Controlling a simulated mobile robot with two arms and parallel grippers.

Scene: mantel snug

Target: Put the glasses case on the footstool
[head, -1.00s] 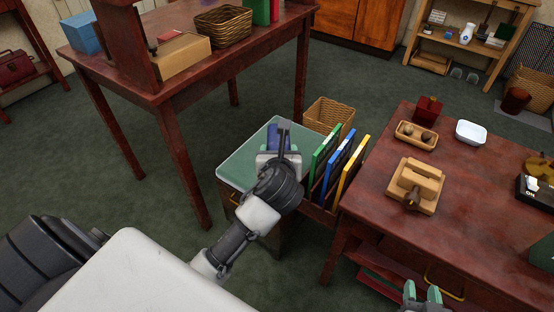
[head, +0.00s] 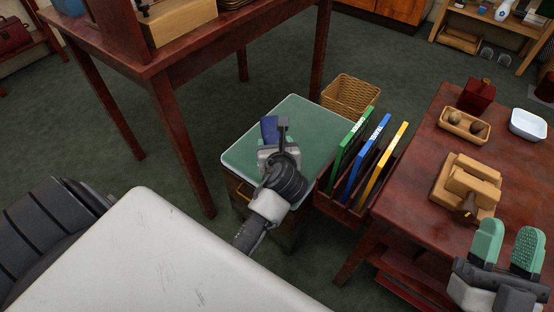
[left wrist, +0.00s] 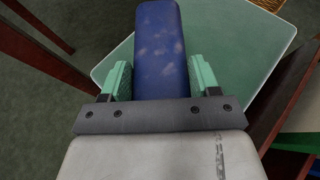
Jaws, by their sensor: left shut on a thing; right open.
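The glasses case is a worn blue box (left wrist: 161,50) held between the green fingers of my left gripper (left wrist: 160,80) in the left wrist view. In the head view the blue case (head: 269,128) shows at the tip of my left gripper (head: 274,145), over the green top of the footstool (head: 310,122). The footstool top also fills much of the left wrist view (left wrist: 235,75). I cannot tell whether the case touches the top. My right gripper (head: 508,248) is open and empty at the lower right, by the low table's front edge.
A rack with green, blue and yellow folders (head: 370,155) stands right of the footstool, with a wicker basket (head: 350,95) behind it. A red-brown table (head: 180,58) stands at the left. The low table (head: 425,190) at right holds wooden pieces and a white dish (head: 528,124).

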